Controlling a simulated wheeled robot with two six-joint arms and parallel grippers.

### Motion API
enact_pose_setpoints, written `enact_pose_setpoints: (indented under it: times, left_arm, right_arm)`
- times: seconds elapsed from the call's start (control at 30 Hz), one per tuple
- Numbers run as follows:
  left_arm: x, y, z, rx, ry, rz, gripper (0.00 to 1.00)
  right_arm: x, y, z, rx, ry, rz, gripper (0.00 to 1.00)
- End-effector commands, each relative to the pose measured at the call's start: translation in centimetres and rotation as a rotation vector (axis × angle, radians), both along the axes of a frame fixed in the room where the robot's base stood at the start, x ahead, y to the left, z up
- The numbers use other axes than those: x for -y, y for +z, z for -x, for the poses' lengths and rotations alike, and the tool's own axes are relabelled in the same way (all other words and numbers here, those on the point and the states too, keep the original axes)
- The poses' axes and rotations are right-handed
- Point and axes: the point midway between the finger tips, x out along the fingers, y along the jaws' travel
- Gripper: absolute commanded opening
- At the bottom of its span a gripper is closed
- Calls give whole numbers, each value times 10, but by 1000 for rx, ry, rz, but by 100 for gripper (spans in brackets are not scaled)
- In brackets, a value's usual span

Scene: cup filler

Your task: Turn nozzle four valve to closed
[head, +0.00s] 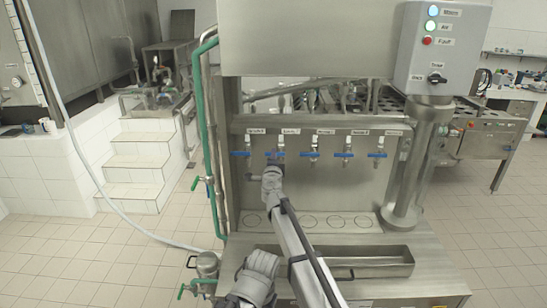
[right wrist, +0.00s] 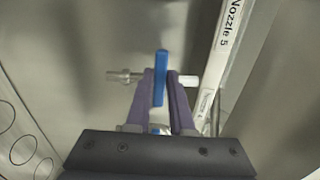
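The nozzle four valve has a blue handle (head: 275,153), second from the left in the row of valves on the steel panel. In the right wrist view the same blue handle (right wrist: 160,75) lies across its pale pipe stem (right wrist: 188,80). My right gripper (head: 270,170) reaches this valve from below and in front, hiding its lower part. In the right wrist view the purple fingers (right wrist: 160,82) close in on both sides of the handle and appear to touch it.
The neighbouring valve (head: 240,153) stands close on the left, with more blue handles (head: 314,154) on the right, all crosswise. The "Nozzle 5" label (right wrist: 225,25) shows in the wrist view. A control box (head: 437,50) hangs upper right. A drip shelf (head: 336,222) lies below.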

Motion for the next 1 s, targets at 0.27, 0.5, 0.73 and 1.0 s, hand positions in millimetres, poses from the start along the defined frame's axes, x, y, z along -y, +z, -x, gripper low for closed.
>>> enact_pose_setpoints:
  times: [0.27, 0.5, 0.73, 1.0]
  left_arm:
    - [0, 0, 0, 0, 0, 0, 50]
    - [0, 0, 0, 0, 0, 0, 50]
    - [0, 0, 0, 0, 0, 0, 50]
    - [0, 0, 0, 0, 0, 0, 50]
  right_arm:
    - [0, 0, 0, 0, 0, 2, 49]
    - [0, 0, 1, 0, 0, 3, 49]
    - [0, 0, 20, 0, 1, 3, 49]
    - [1, 0, 65, 0, 1, 2, 49]
